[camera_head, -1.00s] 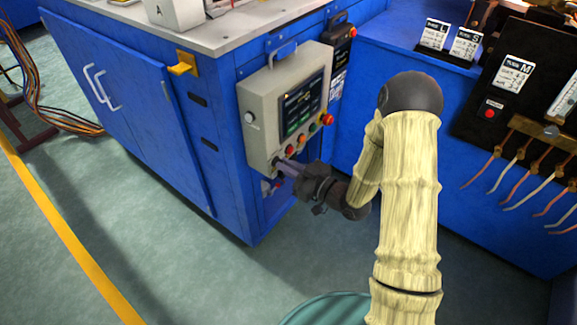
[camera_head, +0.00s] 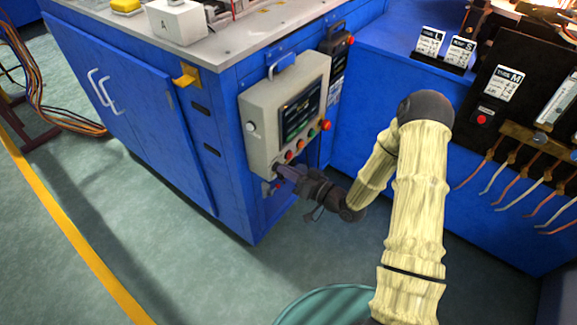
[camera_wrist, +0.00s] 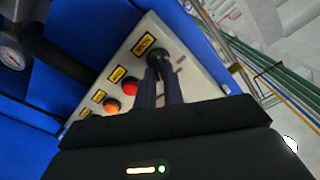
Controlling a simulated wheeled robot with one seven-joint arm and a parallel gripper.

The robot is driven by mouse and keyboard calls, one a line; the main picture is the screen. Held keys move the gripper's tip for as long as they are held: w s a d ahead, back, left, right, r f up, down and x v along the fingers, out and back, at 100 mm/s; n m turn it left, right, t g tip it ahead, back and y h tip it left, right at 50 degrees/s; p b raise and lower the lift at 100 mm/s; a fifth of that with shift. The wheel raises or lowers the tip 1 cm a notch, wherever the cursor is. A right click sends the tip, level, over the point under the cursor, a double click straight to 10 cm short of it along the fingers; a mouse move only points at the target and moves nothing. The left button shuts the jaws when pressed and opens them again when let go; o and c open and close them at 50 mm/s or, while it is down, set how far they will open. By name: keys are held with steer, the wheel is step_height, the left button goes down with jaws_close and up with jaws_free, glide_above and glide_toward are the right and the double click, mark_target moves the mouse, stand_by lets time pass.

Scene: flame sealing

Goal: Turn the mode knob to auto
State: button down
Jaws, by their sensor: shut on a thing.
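The grey control panel (camera_head: 262,105) is on the side of the blue cabinet. Its dark mode knob (camera_wrist: 158,57) shows in the wrist view near the panel's end, below a yellow label (camera_wrist: 143,43) too blurred to read. My gripper (camera_wrist: 160,70) is shut on the knob, one dark finger on each side of it. In the head view my gripper (camera_head: 280,169) reaches the panel's lower left corner and hides the knob. The knob's pointer and its setting cannot be made out.
A red button (camera_wrist: 130,88) and an orange button (camera_wrist: 112,106) sit beside the knob. A blue bench (camera_head: 380,70) stands to the right.

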steer(key=shift+m+p, duration=0.7)
steer(key=shift+m, duration=0.5)
steer(key=shift+f, duration=0.1)
steer(key=c, duration=1.5)
jaws_free()
steer(key=shift+d, duration=0.1)
steer(key=p+v, duration=0.1)
steer(key=v, duration=1.6)
steer(key=shift+p, duration=0.35)
steer(key=shift+s+d, duration=0.1)
